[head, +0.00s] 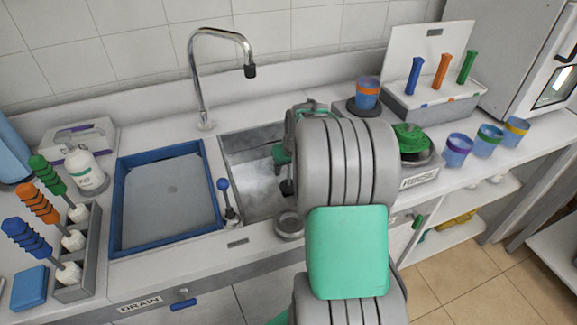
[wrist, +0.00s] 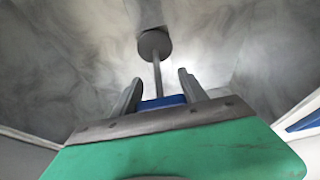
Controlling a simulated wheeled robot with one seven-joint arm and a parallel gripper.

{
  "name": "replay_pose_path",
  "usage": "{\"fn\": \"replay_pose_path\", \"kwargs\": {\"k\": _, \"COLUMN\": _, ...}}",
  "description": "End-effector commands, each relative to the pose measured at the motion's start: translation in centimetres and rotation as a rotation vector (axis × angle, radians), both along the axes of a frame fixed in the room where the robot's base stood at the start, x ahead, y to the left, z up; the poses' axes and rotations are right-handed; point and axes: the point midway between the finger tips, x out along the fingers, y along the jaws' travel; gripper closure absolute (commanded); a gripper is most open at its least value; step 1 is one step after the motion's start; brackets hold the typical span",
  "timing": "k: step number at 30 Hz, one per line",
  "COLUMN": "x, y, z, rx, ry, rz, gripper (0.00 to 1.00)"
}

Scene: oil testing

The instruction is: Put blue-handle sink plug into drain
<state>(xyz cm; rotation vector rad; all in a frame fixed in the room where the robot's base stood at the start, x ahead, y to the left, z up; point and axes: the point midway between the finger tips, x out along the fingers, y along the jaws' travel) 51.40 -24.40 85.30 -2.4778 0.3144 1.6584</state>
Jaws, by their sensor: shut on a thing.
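My gripper (wrist: 158,88) is shut on the blue handle of the sink plug (wrist: 154,46) in the wrist view. The plug's grey stem and round grey disc point away from the fingers, into the metal sink basin (wrist: 80,60). A dark spot, perhaps the drain, shows just beyond the disc; the disc partly covers it, so I cannot tell whether they touch. In the head view the sink (head: 248,180) is partly hidden by my arm, and only a bit of my gripper shows at its right side.
A blue-knobbed lever (head: 225,192) stands at the sink's front left edge. A curved tap (head: 200,80) rises behind. A blue-rimmed tray (head: 117,205) lies left. A round metal dish (head: 289,225) sits at the front edge, and several cups (head: 458,150) stand right.

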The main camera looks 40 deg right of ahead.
Motion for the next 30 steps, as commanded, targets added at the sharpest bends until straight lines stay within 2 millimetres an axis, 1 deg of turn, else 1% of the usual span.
{"fn": "replay_pose_path", "kwargs": {"k": 17, "x": 0.02, "y": -0.02, "z": -0.94, "rx": 0.0, "ry": -0.001, "rz": 0.0, "gripper": 0.98}}
{"fn": "replay_pose_path", "kwargs": {"k": 18, "x": 0.02, "y": -0.02, "z": -0.85, "rx": 0.0, "ry": -0.001, "rz": 0.0, "gripper": 0.47}}
{"fn": "replay_pose_path", "kwargs": {"k": 26, "x": 0.0, "y": -0.02, "z": -0.85, "rx": 0.0, "ry": 0.0, "rz": 0.0, "gripper": 0.26}}
{"fn": "replay_pose_path", "kwargs": {"k": 27, "x": 0.0, "y": -0.02, "z": -0.85, "rx": 0.0, "ry": 0.0, "rz": 0.0, "gripper": 0.24}}
{"fn": "replay_pose_path", "kwargs": {"k": 30, "x": 0.0, "y": -0.02, "z": -0.85, "rx": 0.0, "ry": 0.0, "rz": 0.0, "gripper": 0.24}}
